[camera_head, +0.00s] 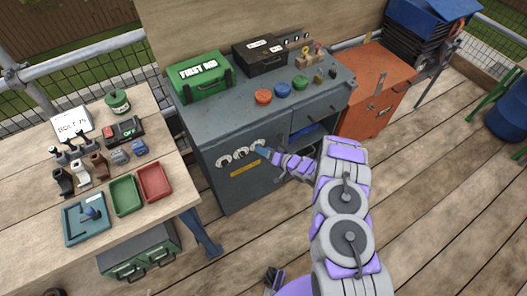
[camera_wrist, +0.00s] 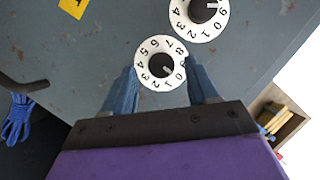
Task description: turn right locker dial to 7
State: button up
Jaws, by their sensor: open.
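The right locker dial (camera_wrist: 161,63) is a white numbered disc with a dark knob in the wrist view. My gripper (camera_wrist: 162,70) is open, with one blue finger on each side of this dial. I cannot tell whether the fingers touch it. The knob's mark is too small to read surely. In the head view, my gripper (camera_head: 262,149) is at the right end of the dial row, partly hiding the right dial. The middle dial (camera_head: 241,152) and left dial (camera_head: 223,160) are clear. The middle dial also shows in the wrist view (camera_wrist: 200,14).
The dials are on the grey cabinet (camera_head: 222,185), above a yellow label (camera_head: 245,170). A green first aid box (camera_head: 200,78) and several coloured knobs sit on top. A workbench (camera_head: 120,190) stands at left.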

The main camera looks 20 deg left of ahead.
jog(key=shift+w+a+f, duration=0.15)
jog(key=shift+w+a, duration=0.05)
jog(key=shift+a, duration=0.4)
jog(key=shift+c, duration=0.2)
jog(key=c, duration=1)
